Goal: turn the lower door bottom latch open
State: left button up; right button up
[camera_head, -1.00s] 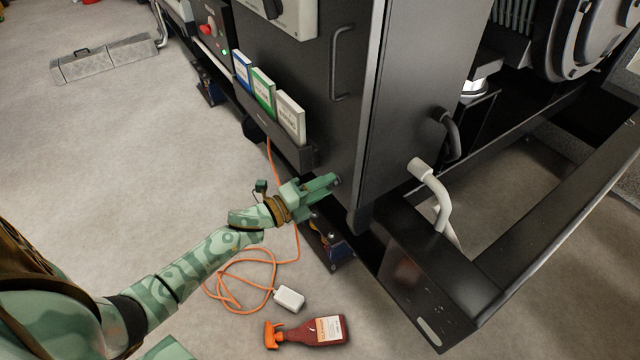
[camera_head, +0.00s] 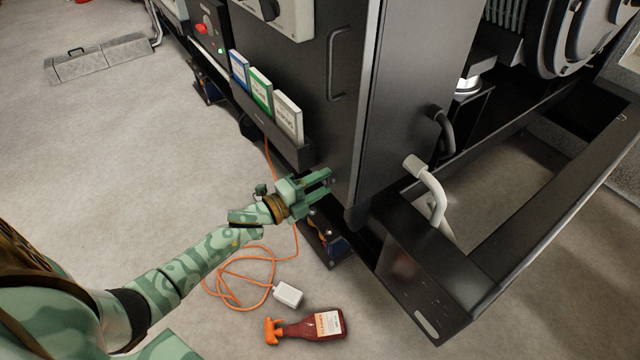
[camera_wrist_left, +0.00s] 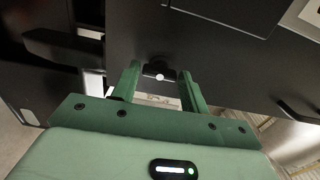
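The dark lower door (camera_head: 345,130) of the genset cabinet fills the upper middle of the head view. Its bottom latch (camera_wrist_left: 158,70) is a small dark knob with a light spot, seen in the left wrist view between my fingertips. In the head view my gripper mostly hides it. My left gripper (camera_head: 329,180) is at the door's lower corner; it also shows in the left wrist view (camera_wrist_left: 158,84). Its two fingers are apart, one on each side of the latch, with gaps visible. I cannot tell whether either touches it. My right gripper is not in view.
A holder with several booklets (camera_head: 262,90) sits above my left gripper. A vertical handle (camera_head: 334,65) is higher on the door. A white bent pipe (camera_head: 432,182) and black base frame (camera_head: 425,275) stand right. An orange cable (camera_head: 235,275) and spray bottle (camera_head: 315,325) lie on the floor.

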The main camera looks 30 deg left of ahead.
pick_arm(q)
jog(key=shift+o, duration=1.2)
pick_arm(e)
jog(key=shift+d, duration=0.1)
pick_arm(q)
jog(key=p+v, duration=0.3)
jog(key=v, duration=1.3)
jog(key=shift+p, duration=0.3)
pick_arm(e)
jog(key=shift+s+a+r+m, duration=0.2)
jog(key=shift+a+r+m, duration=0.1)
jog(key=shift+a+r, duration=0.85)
pick_arm(q)
jog(key=shift+s+f, duration=0.1)
jog(key=shift+s, duration=0.05)
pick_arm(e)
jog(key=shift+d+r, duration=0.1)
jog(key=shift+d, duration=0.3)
pick_arm(q)
jog(key=shift+a, duration=0.1)
